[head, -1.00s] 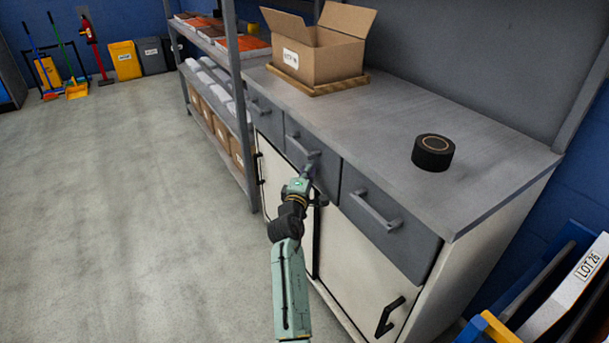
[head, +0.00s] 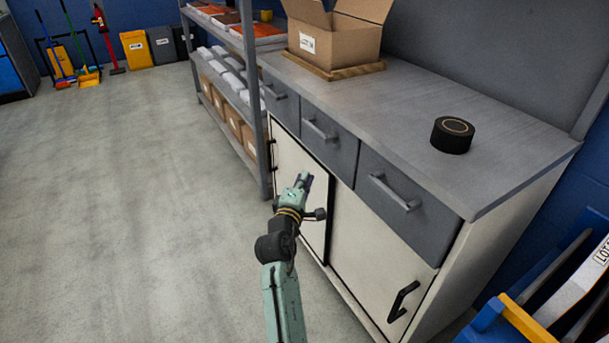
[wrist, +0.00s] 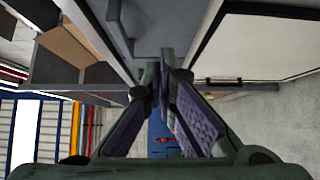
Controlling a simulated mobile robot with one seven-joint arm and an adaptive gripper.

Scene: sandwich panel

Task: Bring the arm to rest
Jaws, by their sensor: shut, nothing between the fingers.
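My gripper (head: 305,181) is at the end of my green and black arm, in front of the workbench cabinet's white doors, just below the grey drawers. It is shut and empty, apart from the middle drawer's handle (head: 319,130). In the wrist view, the fingertips of my gripper (wrist: 162,75) meet with nothing between them. My arm is stretched forward and up from the bottom of the head view.
The workbench (head: 490,120) carries an open cardboard box (head: 333,42) on a wooden board and a black tape roll (head: 452,135). A grey shelf rack (head: 252,90) stands beyond it. A blue bin (head: 490,318) is at lower right. Open floor (head: 130,200) lies to the left.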

